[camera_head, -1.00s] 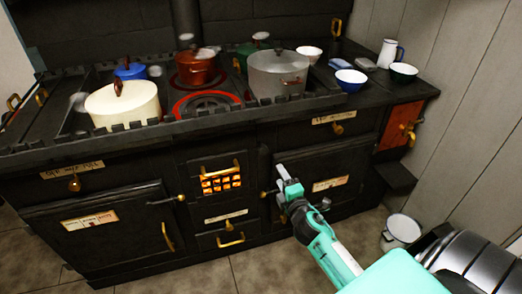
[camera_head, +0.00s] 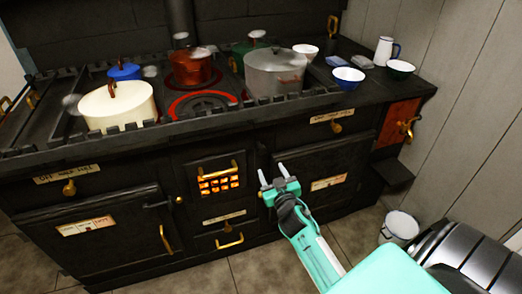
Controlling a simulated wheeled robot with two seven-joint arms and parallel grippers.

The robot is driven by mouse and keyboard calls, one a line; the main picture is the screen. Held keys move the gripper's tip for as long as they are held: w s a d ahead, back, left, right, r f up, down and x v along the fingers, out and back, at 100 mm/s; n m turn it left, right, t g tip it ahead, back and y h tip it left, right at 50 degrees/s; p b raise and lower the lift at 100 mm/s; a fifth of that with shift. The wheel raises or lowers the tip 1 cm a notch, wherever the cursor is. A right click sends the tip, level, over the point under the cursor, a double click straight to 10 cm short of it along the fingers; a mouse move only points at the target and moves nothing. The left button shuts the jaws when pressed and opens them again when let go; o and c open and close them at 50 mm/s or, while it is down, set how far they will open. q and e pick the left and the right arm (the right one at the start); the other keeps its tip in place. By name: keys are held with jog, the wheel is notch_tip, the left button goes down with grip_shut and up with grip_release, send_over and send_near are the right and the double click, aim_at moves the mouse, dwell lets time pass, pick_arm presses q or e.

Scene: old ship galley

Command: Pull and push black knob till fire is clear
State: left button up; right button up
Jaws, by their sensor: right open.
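The black stove (camera_head: 110,187) has a small firebox grate (camera_head: 219,184) glowing orange behind its bars, with a brass handle (camera_head: 217,166) above it. I cannot clearly single out a black knob. A dark rod (camera_head: 157,204) sticks out left of the grate, near a small brass knob (camera_head: 179,200). Another small brass knob (camera_head: 262,194) is right of the grate, close to my right gripper. My right gripper (camera_head: 272,174) is open, with two pale fingers pointing at the stove front right of the grate. Nothing shows between them. My left gripper is out of view.
On the stove top stand a cream pot (camera_head: 118,108), a red pot (camera_head: 193,69), a grey pot (camera_head: 275,75) and bowls. A white bucket (camera_head: 399,228) stands on the floor by the right wall. The floor before the stove is clear.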

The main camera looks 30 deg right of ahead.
aim_at(262, 152)
jog(key=x, duration=1)
jog(key=shift+w, duration=0.1)
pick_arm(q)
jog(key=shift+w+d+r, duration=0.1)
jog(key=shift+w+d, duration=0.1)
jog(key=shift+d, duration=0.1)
pick_arm(e)
jog(key=shift+x, duration=0.9)
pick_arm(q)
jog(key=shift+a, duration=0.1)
pick_arm(e)
jog(key=shift+f, duration=0.1)
